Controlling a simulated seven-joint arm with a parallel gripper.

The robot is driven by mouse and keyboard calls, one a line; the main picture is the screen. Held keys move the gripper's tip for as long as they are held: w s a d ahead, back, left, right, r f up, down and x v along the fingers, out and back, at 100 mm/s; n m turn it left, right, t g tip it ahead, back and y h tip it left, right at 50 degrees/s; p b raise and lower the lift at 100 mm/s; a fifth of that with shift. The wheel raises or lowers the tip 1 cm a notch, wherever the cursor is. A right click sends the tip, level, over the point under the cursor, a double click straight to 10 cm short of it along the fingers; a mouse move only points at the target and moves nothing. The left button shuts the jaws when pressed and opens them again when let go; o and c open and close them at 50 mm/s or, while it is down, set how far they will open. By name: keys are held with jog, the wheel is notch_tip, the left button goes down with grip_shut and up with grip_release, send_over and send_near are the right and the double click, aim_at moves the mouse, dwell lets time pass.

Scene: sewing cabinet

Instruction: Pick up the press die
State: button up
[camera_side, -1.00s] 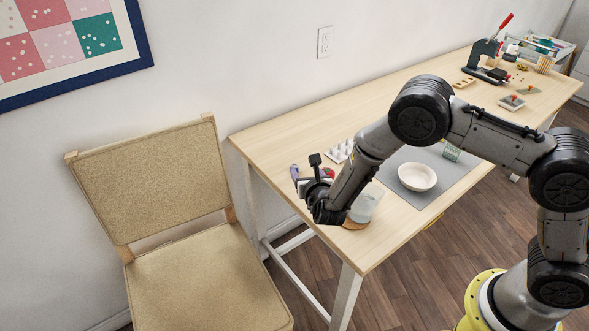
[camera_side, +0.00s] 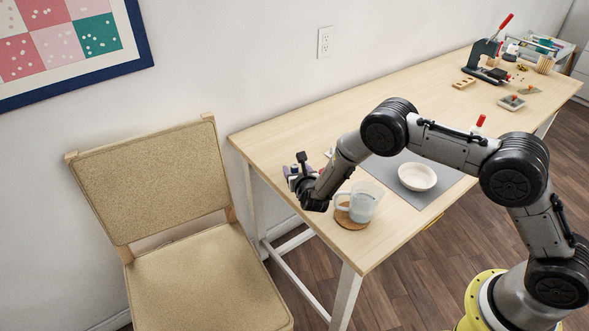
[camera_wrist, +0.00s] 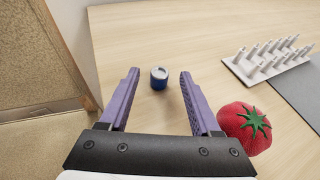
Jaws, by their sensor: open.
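In the side view my gripper (camera_side: 296,178) is over the table's left end, and I cannot make out the cylinder there.
A red tomato pincushion (camera_wrist: 243,127) lies close beside the right finger. A white peg rack (camera_wrist: 268,60) stands further right. A chair (camera_side: 150,185) stands left.

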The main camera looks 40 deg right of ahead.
jog(key=shift+x, duration=1.45)
jog(key=shift+c, duration=0.2)
grip_shut()
